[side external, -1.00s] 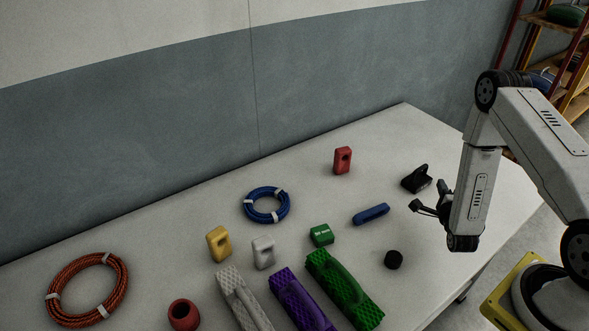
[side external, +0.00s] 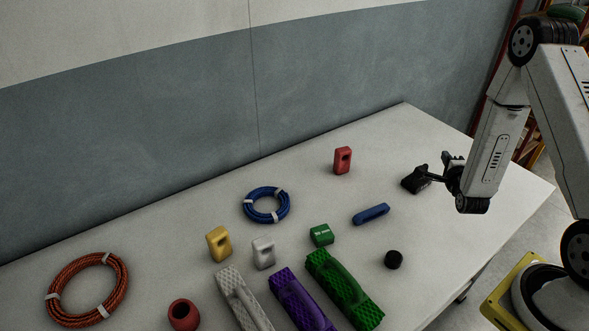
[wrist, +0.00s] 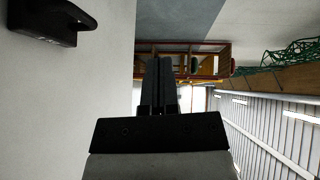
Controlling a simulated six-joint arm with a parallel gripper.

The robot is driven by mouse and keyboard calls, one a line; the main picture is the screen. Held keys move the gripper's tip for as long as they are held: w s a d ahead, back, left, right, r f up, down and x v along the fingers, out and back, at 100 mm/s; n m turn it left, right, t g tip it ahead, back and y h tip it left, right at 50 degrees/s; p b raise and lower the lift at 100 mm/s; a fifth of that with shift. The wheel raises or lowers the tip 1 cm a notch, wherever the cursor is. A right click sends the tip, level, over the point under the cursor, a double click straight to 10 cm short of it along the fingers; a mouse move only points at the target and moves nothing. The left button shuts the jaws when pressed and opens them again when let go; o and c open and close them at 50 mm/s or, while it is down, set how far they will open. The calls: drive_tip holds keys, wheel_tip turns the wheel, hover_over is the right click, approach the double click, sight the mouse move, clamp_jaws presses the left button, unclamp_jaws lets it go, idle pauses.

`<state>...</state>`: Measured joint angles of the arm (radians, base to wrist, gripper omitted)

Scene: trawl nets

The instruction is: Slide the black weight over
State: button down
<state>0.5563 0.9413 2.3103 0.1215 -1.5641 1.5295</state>
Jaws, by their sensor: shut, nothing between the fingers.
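Two black things lie on the table, and I cannot tell for certain which is the weight. A small round black cylinder (side external: 393,259) stands near the front right edge. A black stepped block (side external: 414,181) lies farther back, and it also shows at the upper left of the wrist view (wrist: 58,20). My gripper (side external: 453,160) is just right of the block, partly hidden by my arm. In the wrist view its fingers (wrist: 160,65) are shut with nothing between them, apart from the block.
A blue bar (side external: 370,214), a red block (side external: 342,160) and a green block (side external: 321,235) lie left of the black things. Green (side external: 345,288) and purple (side external: 300,300) textured bars lie at the front. A shelf (wrist: 205,62) stands beyond the table.

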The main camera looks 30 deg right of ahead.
drive_tip(key=w+d+f+n+g+y, duration=0.6)
drive_tip(key=w+d+g+y, duration=0.15)
drive_tip(key=w+d, duration=0.4)
wheel_tip(320, 180, up, 8)
drive_tip(key=s+d+r+n+g+y, duration=0.1)
drive_tip(key=d+n+g+y, duration=0.1)
drive_tip(key=n+g+y, duration=0.3)
drive_tip(key=shift+s+a+f+m+g+h, duration=0.15)
drive_tip(key=shift+f+m+h, duration=0.3)
drive_tip(key=shift+f, duration=1)
drive_tip(key=shift+a+f+m+g+h, duration=0.15)
drive_tip(key=shift+f+h, duration=0.45)
drive_tip(key=shift+f, duration=0.8)
wheel_tip(320, 180, down, 10)
drive_tip(key=shift+s+a, duration=0.25)
drive_tip(key=shift+a, duration=0.7)
drive_tip(key=shift+s+a, duration=0.2)
drive_tip(key=shift+a, duration=0.75)
drive_tip(key=shift+a, duration=0.1)
